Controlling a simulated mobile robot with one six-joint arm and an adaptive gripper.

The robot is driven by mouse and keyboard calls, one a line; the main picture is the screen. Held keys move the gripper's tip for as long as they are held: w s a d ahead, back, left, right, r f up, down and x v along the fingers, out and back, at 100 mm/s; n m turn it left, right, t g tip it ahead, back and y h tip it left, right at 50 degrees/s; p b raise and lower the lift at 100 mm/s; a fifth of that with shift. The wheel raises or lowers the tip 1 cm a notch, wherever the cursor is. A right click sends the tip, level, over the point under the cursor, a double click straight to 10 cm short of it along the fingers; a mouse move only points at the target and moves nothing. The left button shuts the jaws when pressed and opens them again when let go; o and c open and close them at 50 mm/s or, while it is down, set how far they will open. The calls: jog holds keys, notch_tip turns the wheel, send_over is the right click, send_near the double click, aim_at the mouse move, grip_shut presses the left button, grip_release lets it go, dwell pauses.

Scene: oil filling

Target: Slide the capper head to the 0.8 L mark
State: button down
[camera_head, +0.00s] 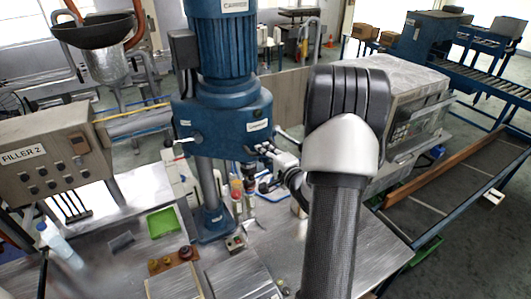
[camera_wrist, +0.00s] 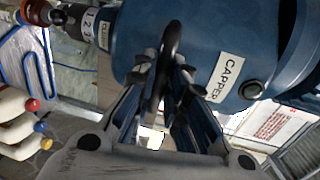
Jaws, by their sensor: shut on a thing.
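The blue capper head (camera_head: 222,122) sits on a steel column (camera_head: 207,180) with a large blue motor on top. In the wrist view its body (camera_wrist: 190,35) fills the top, with a CAPPER label. My gripper (camera_wrist: 167,78) is shut on a dark curved handle (camera_wrist: 174,38) on the front of the capper head. In the head view my gripper (camera_head: 268,155) is at the head's lower right side, partly hidden by other parts. A small plate with the figures 1 and 2 (camera_wrist: 90,22) shows at the upper left of the wrist view. I cannot make out a 0.8 L mark.
Small bottles (camera_head: 249,188) stand below the capper head. A green tray (camera_head: 162,222) and the grey FILLER 2 box (camera_head: 45,160) are at the left. White bottles with coloured caps (camera_wrist: 20,120) show in the wrist view. The metal bench is bare at the front right.

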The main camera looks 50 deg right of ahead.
jog(key=shift+f, duration=0.1)
jog(key=shift+f+b, duration=0.55)
jog(key=shift+f, duration=0.15)
jog(key=shift+f+b, duration=0.35)
jog(key=shift+b, duration=0.05)
dwell(0.7)
jog(key=c, duration=1.3)
grip_release()
jog(key=shift+r, duration=0.1)
jog(key=p+v, duration=0.1)
jog(key=v, duration=0.8)
